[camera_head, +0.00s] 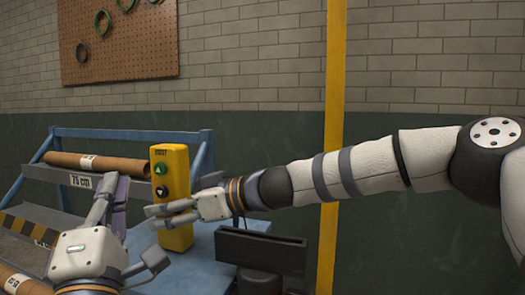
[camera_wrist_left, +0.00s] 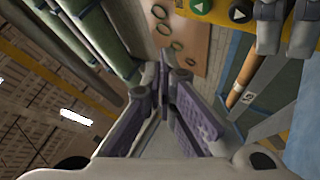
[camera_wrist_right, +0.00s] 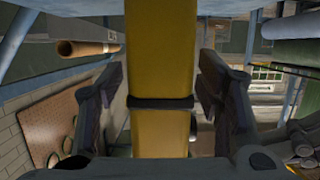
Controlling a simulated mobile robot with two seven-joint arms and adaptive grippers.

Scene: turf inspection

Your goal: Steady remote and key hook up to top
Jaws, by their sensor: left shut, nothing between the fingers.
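The yellow remote (camera_head: 176,165) stands upright, with a green up-arrow button (camera_head: 160,170) above a dark down-arrow button (camera_head: 162,190). My right gripper (camera_head: 172,215) is closed around its lower part, fingers on either side. The right wrist view shows the yellow body (camera_wrist_right: 160,70) between the pads, with a dark band around it. My left gripper (camera_head: 112,192) is shut and empty, its purple-padded fingertips pointing up, left of the remote and apart from it. In the left wrist view the fingertips (camera_wrist_left: 166,80) meet, and the buttons (camera_wrist_left: 218,10) show at the top right. No hook is identifiable.
A blue frame (camera_head: 130,133) holds a brown tube (camera_head: 95,164) labelled 75 cm behind my left gripper. A dark box-like tray (camera_head: 262,250) stands right of the remote. A yellow post (camera_head: 333,100) rises behind my right arm. A pegboard with green rings (camera_head: 120,45) hangs on the wall.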

